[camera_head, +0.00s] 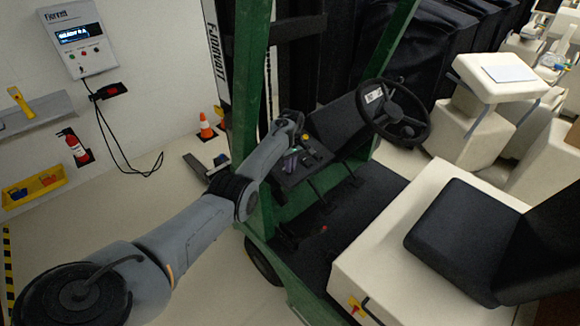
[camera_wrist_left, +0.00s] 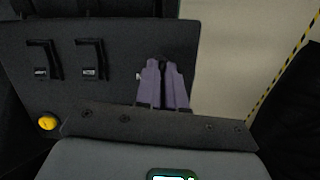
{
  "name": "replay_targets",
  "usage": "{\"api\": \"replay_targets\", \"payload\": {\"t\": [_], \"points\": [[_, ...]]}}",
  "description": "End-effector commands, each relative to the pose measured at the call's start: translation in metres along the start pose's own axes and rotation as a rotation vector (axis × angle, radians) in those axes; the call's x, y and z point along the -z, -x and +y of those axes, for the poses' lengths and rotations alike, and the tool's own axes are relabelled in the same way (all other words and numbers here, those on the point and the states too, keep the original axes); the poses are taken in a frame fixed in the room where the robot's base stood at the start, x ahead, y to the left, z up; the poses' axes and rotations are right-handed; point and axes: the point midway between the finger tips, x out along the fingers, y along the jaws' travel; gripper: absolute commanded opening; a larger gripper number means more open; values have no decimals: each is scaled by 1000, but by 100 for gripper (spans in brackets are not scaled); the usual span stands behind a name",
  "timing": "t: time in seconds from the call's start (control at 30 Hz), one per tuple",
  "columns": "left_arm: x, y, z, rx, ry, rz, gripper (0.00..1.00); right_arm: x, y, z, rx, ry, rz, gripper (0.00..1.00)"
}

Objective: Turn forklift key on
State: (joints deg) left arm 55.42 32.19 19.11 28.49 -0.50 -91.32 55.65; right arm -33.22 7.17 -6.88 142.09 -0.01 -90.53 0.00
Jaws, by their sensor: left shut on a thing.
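The green forklift (camera_head: 250,60) stands in the middle of the head view, with its black dashboard panel (camera_head: 330,118) beside the steering wheel (camera_head: 402,115). My left gripper (camera_head: 291,160) is at this panel. In the left wrist view its two purple fingers (camera_wrist_left: 163,85) are close together against the dark panel (camera_wrist_left: 120,85). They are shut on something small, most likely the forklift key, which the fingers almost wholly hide. A small pale bit shows at their left side. I cannot tell which way the key is turned. My right gripper is out of view.
Two labelled levers (camera_wrist_left: 90,60) and a yellow button (camera_wrist_left: 47,123) sit left of the fingers in the left wrist view. The forklift seat (camera_head: 465,240) is at the right. A charger box (camera_head: 78,38) hangs on the wall, and an orange cone (camera_head: 206,127) stands behind.

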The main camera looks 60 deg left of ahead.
Motion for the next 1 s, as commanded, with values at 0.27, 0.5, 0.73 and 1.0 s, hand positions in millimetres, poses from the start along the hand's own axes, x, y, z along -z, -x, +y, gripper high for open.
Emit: {"api": "replay_targets", "payload": {"t": [0.27,0.5,0.73,1.0], "points": [[0,-3,2,51,-239,-1,0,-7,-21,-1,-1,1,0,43],[0,-3,2,98,-461,-1,0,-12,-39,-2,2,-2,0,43],[-1,-3,3,139,-653,-1,0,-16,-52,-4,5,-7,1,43],[-1,-2,3,173,-811,0,0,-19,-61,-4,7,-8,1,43]]}}
